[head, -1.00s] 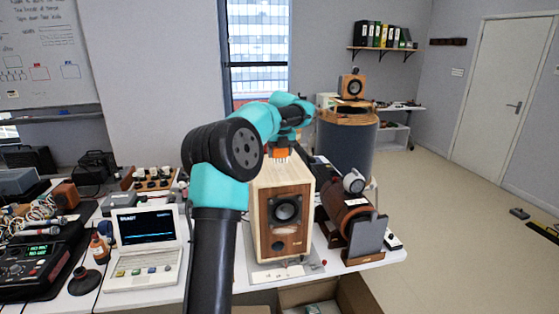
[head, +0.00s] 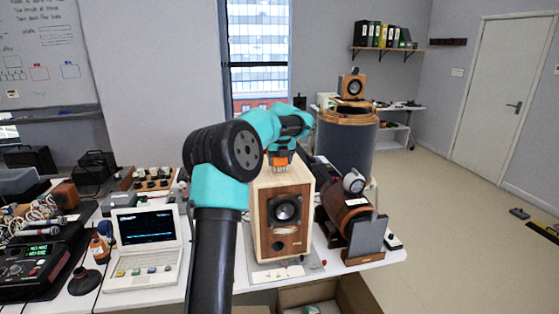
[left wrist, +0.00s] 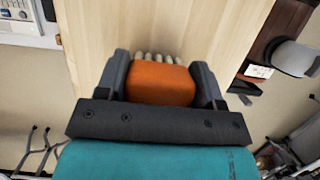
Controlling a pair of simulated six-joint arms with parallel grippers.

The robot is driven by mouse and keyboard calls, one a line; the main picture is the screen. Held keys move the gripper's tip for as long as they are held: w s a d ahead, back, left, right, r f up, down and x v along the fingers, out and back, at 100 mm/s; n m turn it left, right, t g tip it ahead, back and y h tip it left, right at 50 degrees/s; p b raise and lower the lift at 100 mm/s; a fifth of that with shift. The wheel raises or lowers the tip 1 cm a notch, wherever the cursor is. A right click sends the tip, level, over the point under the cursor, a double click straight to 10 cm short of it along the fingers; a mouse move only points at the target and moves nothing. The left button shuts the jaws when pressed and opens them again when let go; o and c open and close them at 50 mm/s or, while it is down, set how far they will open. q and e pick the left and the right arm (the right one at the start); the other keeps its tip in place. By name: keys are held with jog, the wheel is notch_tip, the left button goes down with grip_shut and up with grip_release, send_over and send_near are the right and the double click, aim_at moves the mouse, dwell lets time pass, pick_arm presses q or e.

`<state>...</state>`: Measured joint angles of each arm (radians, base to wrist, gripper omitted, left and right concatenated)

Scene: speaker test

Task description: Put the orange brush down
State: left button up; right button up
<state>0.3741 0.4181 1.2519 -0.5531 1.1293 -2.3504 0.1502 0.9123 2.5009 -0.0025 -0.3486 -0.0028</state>
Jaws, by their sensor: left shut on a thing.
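The orange brush (head: 280,159) is between the fingers of my left gripper (head: 281,163), above the top of the wooden speaker (head: 265,225). In the left wrist view the brush's orange block (left wrist: 160,84) sits between the two dark fingers of the left gripper (left wrist: 161,80), which is shut on it. Its pale bristles (left wrist: 158,58) point at the light wood speaker top (left wrist: 215,30). I cannot tell whether the bristles touch the wood. My right gripper is in neither view.
The speaker stands on the white table. A brown cylindrical device (head: 350,215) stands close on its right. An open cardboard box (head: 330,295) is below the table's front edge.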

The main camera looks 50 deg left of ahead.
pick_arm(q)
jog(key=shift+f, duration=0.1)
jog(key=o, duration=0.9)
jog(key=shift+c, duration=0.2)
jog(key=v, duration=1.2)
